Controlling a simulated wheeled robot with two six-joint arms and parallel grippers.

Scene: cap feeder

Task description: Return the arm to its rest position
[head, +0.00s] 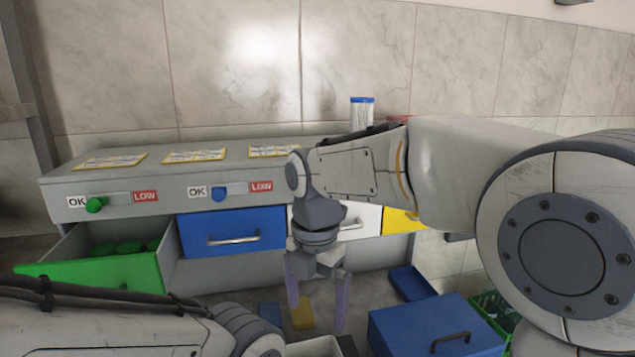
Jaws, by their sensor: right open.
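My right arm reaches in from the right edge across the front of the cap feeder (130,185). My right gripper (318,305) points down in front of the white drawer (362,222), with its two fingers apart and nothing visible between them. My left arm crosses the bottom left corner, and its gripper is out of the picture. The green drawer (95,275) is pulled open with several green caps (118,247) inside. The blue drawer (232,232) is shut. The yellow drawer (402,220) is partly hidden by my right arm.
A blue-lidded container (362,113) stands on top. Below are a blue box with a handle (415,322), a green crate (490,305), and small blue and yellow pieces (301,313).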

